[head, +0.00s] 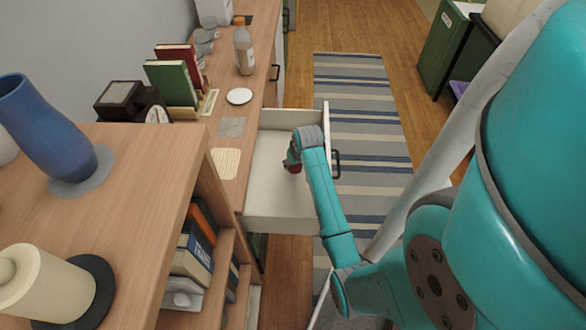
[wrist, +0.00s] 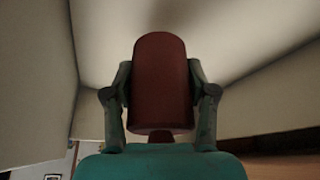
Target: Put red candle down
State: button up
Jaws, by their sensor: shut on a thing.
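The red candle (wrist: 161,85) is a dark red cylinder with a rounded top in the wrist view. My gripper (wrist: 161,92) is shut on it, one finger on each side. In the head view my gripper (head: 292,160) is inside the open white drawer (head: 262,205). A small dark red part of the candle (head: 294,168) shows below the gripper there. The drawer's pale walls surround the candle in the wrist view. I cannot tell whether the candle touches the drawer floor.
The drawer stands out from a wooden cabinet (head: 225,185) over a striped rug (head: 365,130). A bottle (head: 244,52), a white disc (head: 239,96) and books (head: 172,82) stand on the cabinet. A taller wooden shelf with a blue vase (head: 45,125) is at left.

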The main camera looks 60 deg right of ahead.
aim_at(295, 169)
jog(key=shift+f, duration=1.95)
jog(key=o, duration=1.4)
jog(key=shift+f, duration=0.15)
jog(key=shift+c, duration=0.2)
jog(key=v, duration=1.2)
